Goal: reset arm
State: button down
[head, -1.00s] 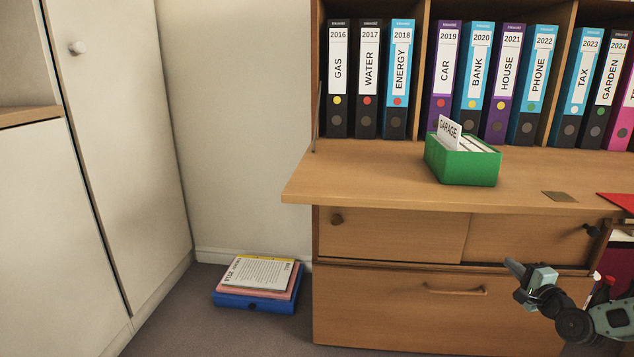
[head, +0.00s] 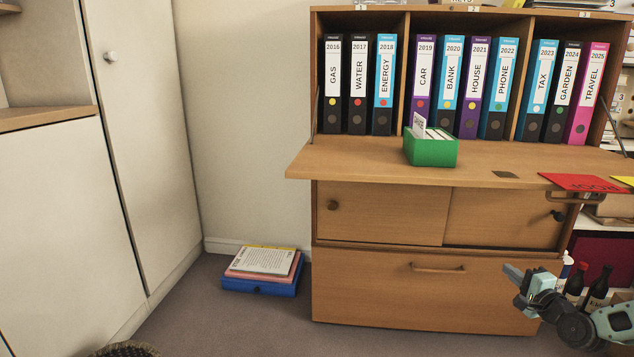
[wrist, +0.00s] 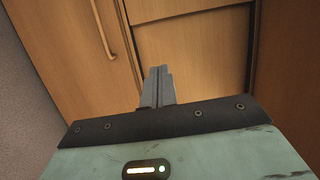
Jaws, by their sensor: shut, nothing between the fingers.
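My gripper (head: 512,272) is at the lower right of the head view, in front of the bureau's lower drawer (head: 400,290). Its fingers point left and slightly up. In the wrist view my gripper (wrist: 160,72) has its two grey fingers together with nothing between them. The wrist view also shows the wooden bureau front (wrist: 190,50) with a long bar handle (wrist: 103,28) beyond the fingers. No contact with the bureau shows.
The bureau's fold-down desk (head: 350,160) juts out above my gripper, with a green card box (head: 432,153) and a red folder (head: 585,182). Bottles (head: 598,288) stand right, behind my arm. Papers lie on a blue box file (head: 262,288). Floor at left is mostly clear.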

jog(key=w+a+r+n+g+y, duration=0.15)
jog(key=a+n+g+y, duration=0.4)
jog(key=a, duration=1.25)
jog(key=s+a+r+n+g+h, duration=0.2)
jog(key=s+a+n+g, duration=0.4)
jog(key=a+n, duration=0.5)
jog(key=s+a+r+n+g+h, duration=0.1)
jog(key=s+a+r+n+g, duration=0.25)
jog(key=s, duration=0.75)
jog(key=s+a+r+n+g+h, duration=0.15)
jog(key=s+a+r, duration=0.35)
jog(key=s, duration=0.6)
jog(key=s+a+r+n+g+h, duration=0.1)
jog(key=s+a+r+n, duration=0.3)
jog(key=s, duration=0.7)
notch_tip(320, 180, up, 36)
jog(key=p, duration=3.6)
jog(key=shift+a+m+p, duration=0.3)
jog(key=shift+a+m, duration=0.05)
jog(key=shift+a, duration=0.1)
